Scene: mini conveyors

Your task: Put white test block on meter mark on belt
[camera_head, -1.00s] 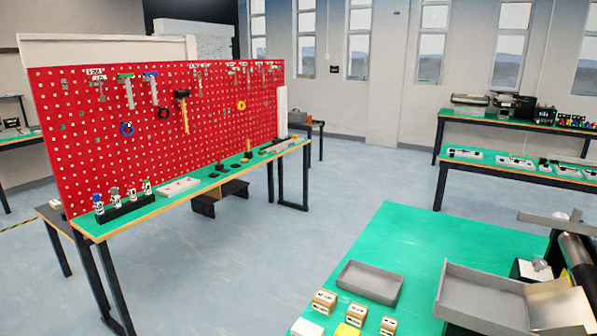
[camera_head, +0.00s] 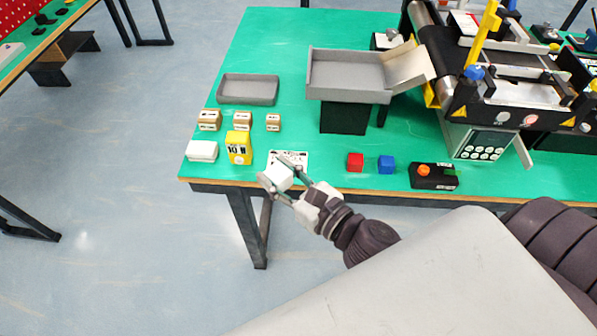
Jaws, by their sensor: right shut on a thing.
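My right gripper (camera_head: 279,178) is shut on a white block (camera_head: 276,174) and holds it by the front edge of the green table. Parts of the block are covered by the fingers. A conveyor with a dark belt (camera_head: 438,55) stands at the right of the table, partly out of view at the top. I cannot make out a meter mark on the belt. A second white block (camera_head: 202,151) lies at the table's front left corner. My left gripper is not in view.
A grey tray (camera_head: 248,89) lies at the back left. A raised grey bin (camera_head: 346,74) stands beside the conveyor.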

